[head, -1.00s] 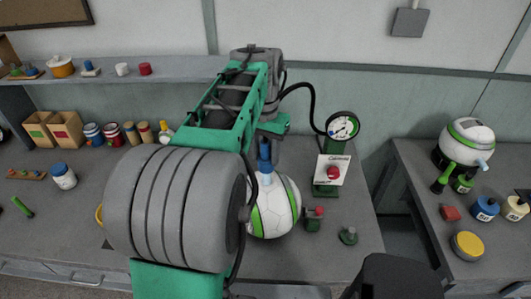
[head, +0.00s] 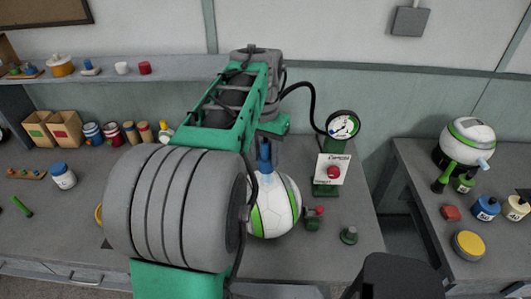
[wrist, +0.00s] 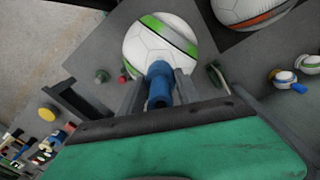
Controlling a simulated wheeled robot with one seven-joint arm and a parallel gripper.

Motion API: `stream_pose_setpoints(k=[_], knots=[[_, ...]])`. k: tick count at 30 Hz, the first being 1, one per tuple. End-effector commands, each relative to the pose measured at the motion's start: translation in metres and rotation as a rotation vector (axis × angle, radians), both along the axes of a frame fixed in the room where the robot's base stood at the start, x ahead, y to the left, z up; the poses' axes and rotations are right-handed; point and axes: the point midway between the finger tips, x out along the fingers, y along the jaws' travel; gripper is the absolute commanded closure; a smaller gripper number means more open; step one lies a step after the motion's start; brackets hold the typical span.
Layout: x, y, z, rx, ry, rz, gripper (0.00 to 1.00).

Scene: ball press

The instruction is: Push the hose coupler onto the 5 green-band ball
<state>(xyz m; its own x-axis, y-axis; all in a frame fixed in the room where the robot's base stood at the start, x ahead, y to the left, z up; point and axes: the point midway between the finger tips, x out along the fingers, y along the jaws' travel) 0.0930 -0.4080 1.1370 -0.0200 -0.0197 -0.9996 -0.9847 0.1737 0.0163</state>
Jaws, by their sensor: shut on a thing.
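A white ball with a green band (head: 280,212) sits on the bench just below my gripper, partly hidden by my arm. It also shows in the wrist view (wrist: 148,50), with a green and a grey band. The blue hose coupler (head: 265,152) stands roughly upright over the ball's top; it also shows in the wrist view (wrist: 159,88). My gripper (wrist: 160,84) is shut on the coupler, one finger on each side. The coupler's lower end is at or very near the ball, and I cannot tell whether it is seated.
A green stand with a gauge (head: 342,125), a card and a red button (head: 333,172) is right of the ball. Another green-band ball (head: 470,133) is on the right bench. An orange-band ball (wrist: 252,10) shows in the wrist view.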

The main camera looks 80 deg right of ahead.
Motion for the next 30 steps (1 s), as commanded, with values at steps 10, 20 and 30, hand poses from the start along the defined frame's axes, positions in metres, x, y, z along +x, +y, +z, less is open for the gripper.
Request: stream_pose_setpoints(k=[10, 20, 30], knots=[[0.000, 0.000, -0.010, 0.000, 0.000, 0.000, 1.00], [0.000, 0.000, -0.018, 0.000, 0.000, 0.000, 1.00], [-0.001, -0.001, -0.027, 0.000, 0.000, 0.000, 1.00]])
